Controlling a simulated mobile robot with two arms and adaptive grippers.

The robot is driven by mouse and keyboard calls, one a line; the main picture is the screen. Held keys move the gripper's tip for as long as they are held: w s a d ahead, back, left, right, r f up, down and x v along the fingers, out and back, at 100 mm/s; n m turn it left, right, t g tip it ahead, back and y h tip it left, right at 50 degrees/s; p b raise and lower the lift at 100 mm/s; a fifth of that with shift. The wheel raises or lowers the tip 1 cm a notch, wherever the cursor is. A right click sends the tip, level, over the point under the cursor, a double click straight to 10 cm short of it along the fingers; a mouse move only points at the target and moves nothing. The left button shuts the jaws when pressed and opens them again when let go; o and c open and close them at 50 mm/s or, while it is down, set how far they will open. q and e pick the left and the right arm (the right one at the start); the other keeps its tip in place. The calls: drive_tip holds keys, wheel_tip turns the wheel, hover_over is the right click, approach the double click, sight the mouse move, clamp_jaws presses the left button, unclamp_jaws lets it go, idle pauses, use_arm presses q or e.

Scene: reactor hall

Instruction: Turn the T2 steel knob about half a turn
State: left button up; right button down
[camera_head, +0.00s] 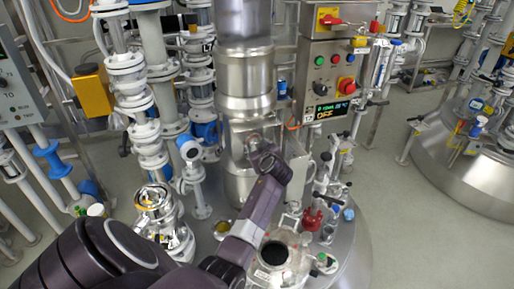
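My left arm comes in from the lower left, and its gripper (262,148) is in front of the steel column, close to a small round metal fitting (252,141) on it. I cannot tell whether they touch. The fitting may be the T2 steel knob, but I read no label on it and the gripper partly hides it. The fingers are small and dark, and I cannot tell whether they are open or shut. My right gripper is not in view.
A control box (324,75) with buttons, a red stop button (346,85) and a display reading OFF hangs right of the steel column (246,70). A vessel lid (345,240) with red and blue fittings is below. Clear floor (410,220) lies right.

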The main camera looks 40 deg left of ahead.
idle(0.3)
use_arm(q)
drive_tip(key=o, duration=1)
drive_tip(key=shift+o, duration=0.2)
